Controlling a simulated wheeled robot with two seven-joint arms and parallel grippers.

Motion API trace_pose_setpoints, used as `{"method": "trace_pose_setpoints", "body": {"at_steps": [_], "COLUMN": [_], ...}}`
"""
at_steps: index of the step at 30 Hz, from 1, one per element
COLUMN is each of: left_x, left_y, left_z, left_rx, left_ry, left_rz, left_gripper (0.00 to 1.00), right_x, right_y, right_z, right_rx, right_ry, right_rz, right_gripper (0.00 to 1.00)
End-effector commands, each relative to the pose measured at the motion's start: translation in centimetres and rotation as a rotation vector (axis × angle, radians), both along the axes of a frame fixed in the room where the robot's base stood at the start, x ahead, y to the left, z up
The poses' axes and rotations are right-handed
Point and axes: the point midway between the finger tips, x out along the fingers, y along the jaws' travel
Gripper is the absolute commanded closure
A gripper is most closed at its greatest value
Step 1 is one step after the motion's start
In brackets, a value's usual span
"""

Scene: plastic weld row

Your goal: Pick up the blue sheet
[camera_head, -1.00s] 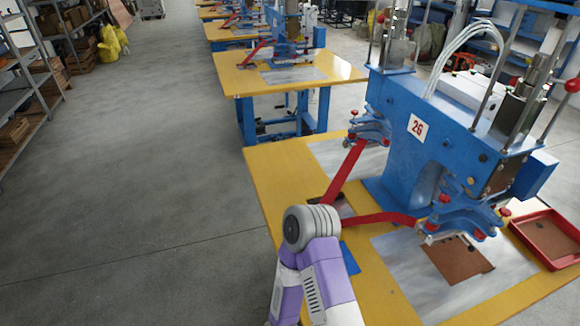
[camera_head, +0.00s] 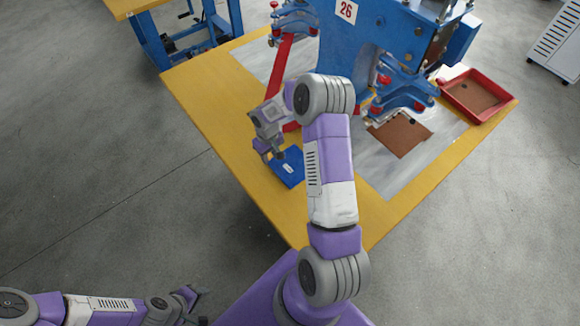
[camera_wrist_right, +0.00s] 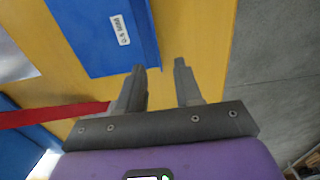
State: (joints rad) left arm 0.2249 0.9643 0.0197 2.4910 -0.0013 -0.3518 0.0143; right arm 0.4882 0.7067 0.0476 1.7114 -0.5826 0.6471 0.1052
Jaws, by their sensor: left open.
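The blue sheet (camera_head: 292,174) lies flat on the yellow table (camera_head: 215,100) near its left edge, with a small white label. In the right wrist view, the sheet (camera_wrist_right: 90,45) shows at upper left with its label. My right gripper (camera_head: 273,156) is at the sheet's left edge in the head view. In the right wrist view, its fingers (camera_wrist_right: 160,66) are apart with nothing held, and the sheet's edge shows between the fingertips. I cannot tell their height above it. My left gripper (camera_head: 192,293) is open and empty, low over the floor at lower left.
The blue press (camera_head: 375,40) numbered 26 stands on the table, with red arms (camera_head: 283,75) close to the right gripper. A brown sheet (camera_head: 400,135) lies on a grey plate (camera_head: 440,140). A red tray (camera_head: 500,98) stands at right. Floor at left is clear.

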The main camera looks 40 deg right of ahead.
Motion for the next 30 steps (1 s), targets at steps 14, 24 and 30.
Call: {"method": "trace_pose_setpoints", "body": {"at_steps": [14,24,30], "left_x": [0.0,0.0,0.0], "left_y": [0.0,0.0,0.0], "left_z": [-0.6,-0.7,-0.7], "left_rx": [0.0,0.0,0.0], "left_ry": [-0.001,0.0,0.0], "left_rz": [0.0,0.0,0.0], "left_gripper": [0.57,0.57,0.57], "right_x": [0.2,0.3,0.3], "right_y": [-0.5,-0.5,-0.5], "right_z": [-6.1,-7.2,-7.2], "right_rx": [-0.004,-0.006,-0.005], "right_ry": [0.006,0.004,0.004], "right_rz": [-0.001,0.0,0.0], "right_gripper": [0.65,0.65,0.9]}}
